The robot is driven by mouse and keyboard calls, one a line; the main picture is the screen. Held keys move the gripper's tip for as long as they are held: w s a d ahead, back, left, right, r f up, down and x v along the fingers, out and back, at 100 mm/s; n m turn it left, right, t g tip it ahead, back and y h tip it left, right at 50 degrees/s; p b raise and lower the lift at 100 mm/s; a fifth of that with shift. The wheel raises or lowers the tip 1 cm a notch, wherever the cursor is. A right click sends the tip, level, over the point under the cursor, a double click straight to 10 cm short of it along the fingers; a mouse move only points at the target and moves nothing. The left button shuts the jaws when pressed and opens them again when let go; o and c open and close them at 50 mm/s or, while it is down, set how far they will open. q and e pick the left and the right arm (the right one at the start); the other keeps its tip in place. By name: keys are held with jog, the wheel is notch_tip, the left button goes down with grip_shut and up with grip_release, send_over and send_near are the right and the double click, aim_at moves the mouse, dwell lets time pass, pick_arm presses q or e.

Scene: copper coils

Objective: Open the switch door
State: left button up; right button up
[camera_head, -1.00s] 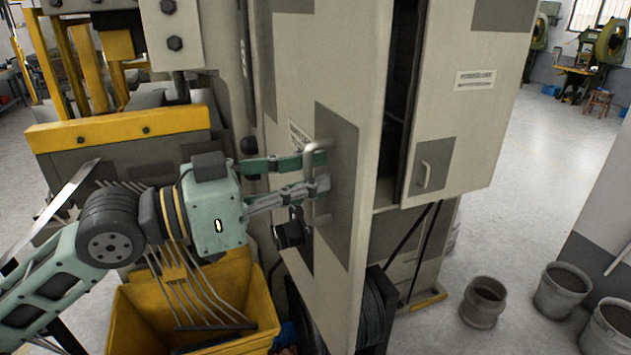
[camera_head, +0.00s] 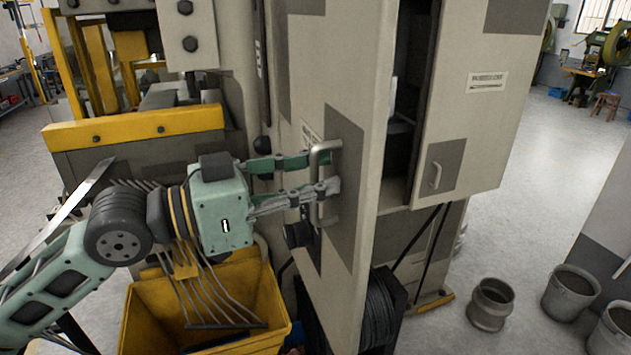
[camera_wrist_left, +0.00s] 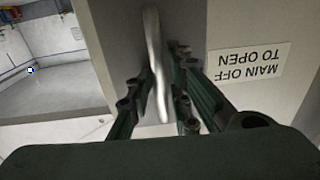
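The switch door (camera_head: 346,262) is a tall beige panel with grey patches, standing ajar on the cabinet. Its metal bar handle (camera_head: 318,153) is on a grey patch. My left gripper (camera_head: 332,172) is at this handle, one finger on each side. In the left wrist view the handle (camera_wrist_left: 156,60) lies between the fingers (camera_wrist_left: 158,85), with some gap left, so they look open around it. Contact with either finger is hard to tell. A label (camera_wrist_left: 248,63) reading "MAIN OFF TO OPEN" is beside the handle. My right gripper is not in view.
A second cabinet door (camera_head: 477,130) with its own handle stands right of the dark opening (camera_head: 402,130). A yellow bin (camera_head: 150,310) is below my left arm. Several grey pots, one at the front (camera_head: 490,303), stand on the clear floor at right.

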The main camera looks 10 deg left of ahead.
pick_arm(q)
jog(key=v, duration=1.2)
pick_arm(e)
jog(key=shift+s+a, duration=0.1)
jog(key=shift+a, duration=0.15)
pick_arm(q)
jog(key=shift+a, duration=0.1)
jog(key=shift+w, duration=0.1)
dwell(0.3)
